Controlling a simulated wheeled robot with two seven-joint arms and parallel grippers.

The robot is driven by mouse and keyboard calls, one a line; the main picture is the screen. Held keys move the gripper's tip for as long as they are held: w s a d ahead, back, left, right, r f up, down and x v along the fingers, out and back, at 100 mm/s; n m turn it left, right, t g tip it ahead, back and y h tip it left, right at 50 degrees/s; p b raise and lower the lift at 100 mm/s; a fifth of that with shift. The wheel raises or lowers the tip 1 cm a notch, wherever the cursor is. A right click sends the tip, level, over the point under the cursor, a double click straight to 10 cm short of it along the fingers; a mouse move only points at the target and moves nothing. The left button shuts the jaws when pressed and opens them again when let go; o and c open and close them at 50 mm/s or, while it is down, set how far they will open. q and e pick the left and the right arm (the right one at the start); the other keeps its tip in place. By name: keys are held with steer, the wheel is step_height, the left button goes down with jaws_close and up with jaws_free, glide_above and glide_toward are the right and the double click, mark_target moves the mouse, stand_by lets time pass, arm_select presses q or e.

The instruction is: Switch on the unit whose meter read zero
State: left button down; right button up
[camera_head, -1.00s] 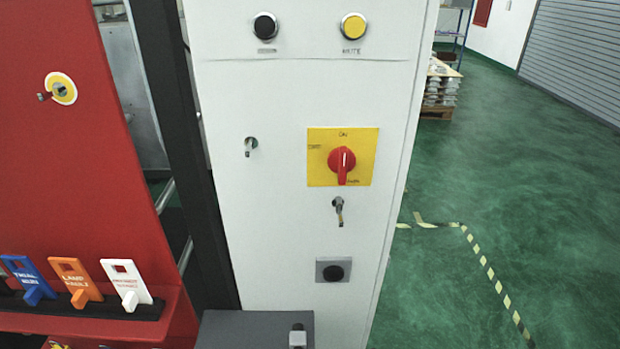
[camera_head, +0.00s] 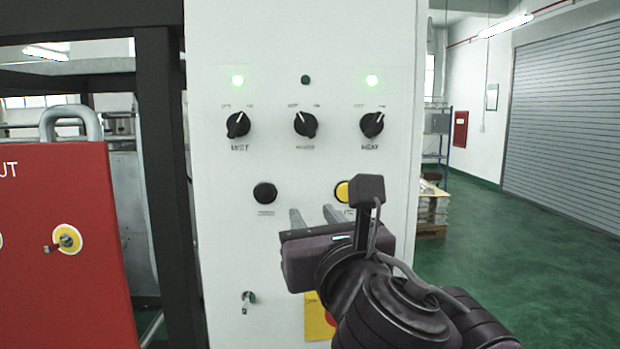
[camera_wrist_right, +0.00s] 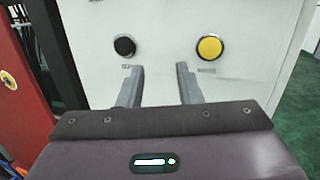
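The white panel (camera_head: 210,160) carries three black selector knobs in a row. The middle knob (camera_head: 305,124) tilts up-left under a dark lamp (camera_head: 305,79). My right gripper (camera_head: 313,213) is open and empty in front of the panel, below the knobs. In the right wrist view its fingers (camera_wrist_right: 158,67) stand apart, below a black button (camera_wrist_right: 124,47) and a yellow button (camera_wrist_right: 209,47). No meter is visible. My left gripper is out of view.
A keyed cylinder (camera_head: 248,298) sits low on the panel. A yellow switch plate (camera_head: 316,318) is mostly hidden behind my right arm. A red board (camera_head: 60,290) with a yellow key switch stands at the left. Green floor (camera_head: 500,250) is open at the right.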

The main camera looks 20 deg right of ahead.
mark_target(308, 127)
steer(key=s+r+n+t, duration=0.3)
steer(key=r+n, duration=0.2)
steer(key=r, duration=0.3)
steer(key=shift+n+h, duration=0.3)
steer(key=shift+h, duration=0.1)
steer(key=b+x, duration=0.1)
steer(key=x, duration=0.4)
steer(key=shift+w+d+r, duration=0.1)
steer(key=shift+w, duration=0.05)
steer(key=shift+x, duration=1.05)
steer(key=shift+c, duration=0.3)
jaws_close()
